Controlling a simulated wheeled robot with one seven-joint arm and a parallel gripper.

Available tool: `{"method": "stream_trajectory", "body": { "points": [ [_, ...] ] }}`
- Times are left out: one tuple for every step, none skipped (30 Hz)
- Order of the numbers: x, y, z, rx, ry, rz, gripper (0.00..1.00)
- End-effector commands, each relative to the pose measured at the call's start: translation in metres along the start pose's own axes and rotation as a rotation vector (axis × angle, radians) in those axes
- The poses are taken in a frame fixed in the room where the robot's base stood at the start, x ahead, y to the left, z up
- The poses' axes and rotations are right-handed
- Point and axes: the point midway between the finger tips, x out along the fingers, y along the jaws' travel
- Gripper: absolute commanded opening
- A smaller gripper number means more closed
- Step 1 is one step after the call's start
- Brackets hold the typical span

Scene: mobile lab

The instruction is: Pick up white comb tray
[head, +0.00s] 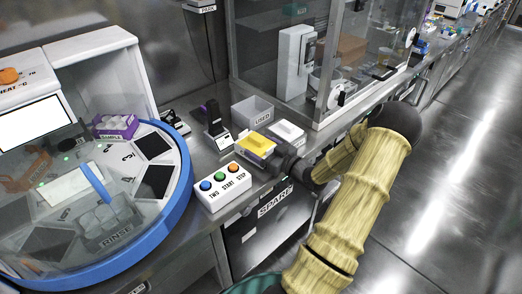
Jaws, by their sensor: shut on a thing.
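My gripper (270,158) reaches in from the right, low over the bench, and is shut on the near right side of a small tray with a yellow top (257,145). The fingers partly hide that tray's right side, and I cannot tell whether it is clear of the bench. A small white tray (287,131) lies just behind and to the right of the yellow one, apart from the fingers. Comb teeth are too small to make out on either.
A clear bin marked USED (252,112) stands behind the trays. A button box (222,188) is in front, left of my gripper. A blue-rimmed round machine (180,200) fills the left. A glass enclosure (322,95) stands behind. The floor at right is clear.

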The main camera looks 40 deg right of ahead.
Motion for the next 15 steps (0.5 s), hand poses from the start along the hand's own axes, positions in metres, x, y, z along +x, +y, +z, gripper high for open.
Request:
{"method": "stream_trajectory", "body": {
  "points": [
    [0.0, 0.0, -0.009, -0.004, 0.001, 0.0, 0.55],
    [0.0, 0.0, -0.013, -0.005, 0.001, 0.0, 0.55],
    [0.0, 0.0, -0.02, -0.006, 0.001, 0.0, 0.55],
    [0.0, 0.0, -0.026, -0.005, 0.001, 0.0, 0.55],
    [0.0, 0.0, -0.032, -0.006, 0.001, 0.0, 0.55],
    [0.0, 0.0, -0.039, -0.006, 0.001, 0.0, 0.55],
    [0.0, 0.0, -0.045, -0.006, 0.001, 0.0, 0.55],
    [0.0, 0.0, -0.051, -0.007, 0.001, 0.0, 0.55],
    [0.0, 0.0, -0.058, -0.006, 0.001, 0.0, 0.55],
    [0.0, 0.0, -0.064, -0.006, 0.001, -0.001, 0.55],
    [0.0, 0.0, -0.068, -0.006, 0.001, -0.001, 0.55],
    [0.0, 0.0, -0.074, -0.005, 0.001, 0.0, 0.55],
    [0.0, 0.0, -0.078, -0.005, 0.001, 0.0, 0.55],
    [0.0, 0.0, -0.082, -0.005, 0.001, 0.0, 0.55],
    [0.0, 0.0, -0.085, -0.003, 0.001, 0.0, 0.55]
  ]
}}
